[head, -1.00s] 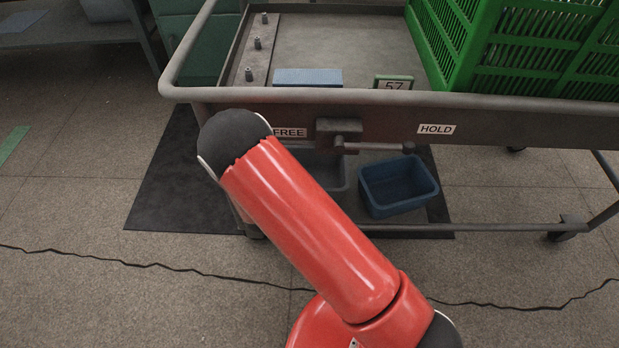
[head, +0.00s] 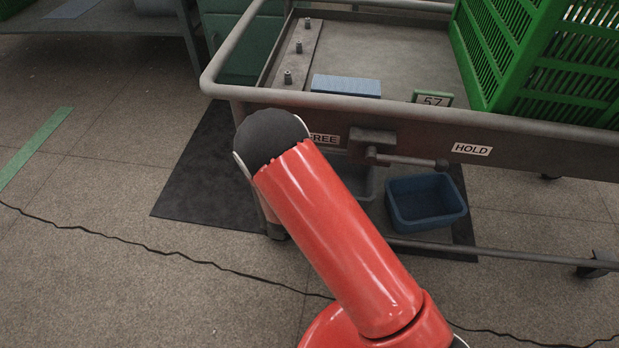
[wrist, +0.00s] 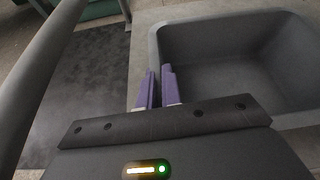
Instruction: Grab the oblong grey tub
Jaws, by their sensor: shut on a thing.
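The oblong grey tub (wrist: 215,45) fills the upper right of the wrist view, open side up and empty as far as I see. My gripper (wrist: 159,82) has its two purple fingers closed on the tub's near-left wall, one on each side of it. In the head view only a strip of the grey tub (head: 368,184) shows, low under the cart and left of the blue tub. My red arm covers the rest of it there, and my gripper is hidden.
A blue tub (head: 427,203) stands right beside the grey one. The cart's front rail (head: 420,118), with a latch handle (head: 405,160), runs above them, and a lower bar (head: 500,257) runs in front. A green crate (head: 545,60) stands on the cart. A dark mat (head: 205,185) lies on the floor.

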